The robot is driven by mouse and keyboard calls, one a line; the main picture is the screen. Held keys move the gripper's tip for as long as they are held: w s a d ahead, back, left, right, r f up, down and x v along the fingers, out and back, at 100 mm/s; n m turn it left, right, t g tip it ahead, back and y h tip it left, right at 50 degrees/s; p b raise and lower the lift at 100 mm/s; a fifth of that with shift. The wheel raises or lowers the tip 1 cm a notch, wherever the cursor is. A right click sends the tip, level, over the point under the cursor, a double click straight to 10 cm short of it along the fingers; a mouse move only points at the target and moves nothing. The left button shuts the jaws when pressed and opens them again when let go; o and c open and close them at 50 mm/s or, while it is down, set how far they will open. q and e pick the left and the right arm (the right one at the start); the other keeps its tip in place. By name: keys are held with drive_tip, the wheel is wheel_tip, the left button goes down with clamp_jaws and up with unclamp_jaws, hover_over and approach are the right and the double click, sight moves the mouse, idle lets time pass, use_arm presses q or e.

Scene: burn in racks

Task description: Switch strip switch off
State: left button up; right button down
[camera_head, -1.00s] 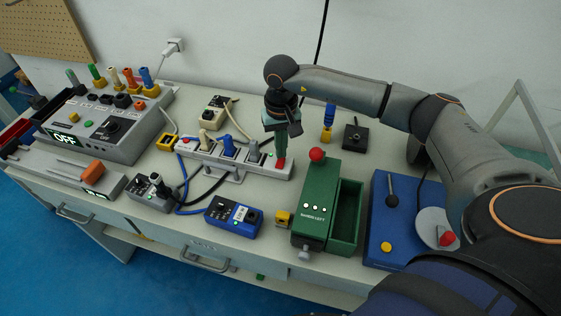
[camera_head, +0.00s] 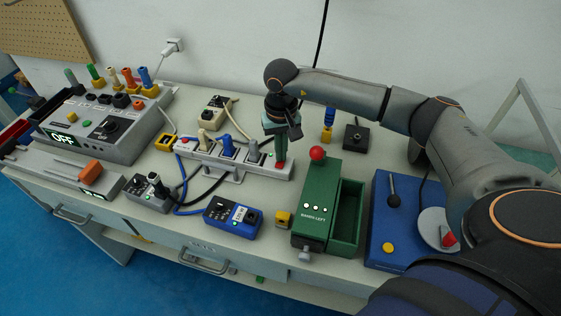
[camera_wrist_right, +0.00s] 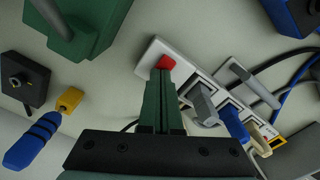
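The pale power strip (camera_head: 215,160) lies across the middle of the bench, with several plugs along it. Its red switch (camera_head: 281,167) is at the right end, partly hidden behind my fingers; it also shows in the right wrist view (camera_wrist_right: 166,62). My right gripper (camera_head: 281,160) reaches down over that end. Its green fingers are pressed together, and in the right wrist view the fingertips (camera_wrist_right: 160,72) are right at the switch's edge. I cannot tell whether they touch it or which way the switch is set. My left gripper is out of view.
A green box with a red knob (camera_head: 317,153) stands just right of the strip. A blue-handled tool (camera_head: 329,117) and a black block (camera_head: 356,137) sit behind. A blue meter (camera_head: 233,216) lies in front, and cables cross the bench.

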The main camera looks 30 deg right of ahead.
drive_tip(key=shift+s, duration=0.1)
drive_tip(key=shift+r+p, duration=2.1)
drive_tip(key=shift+r, duration=1.3)
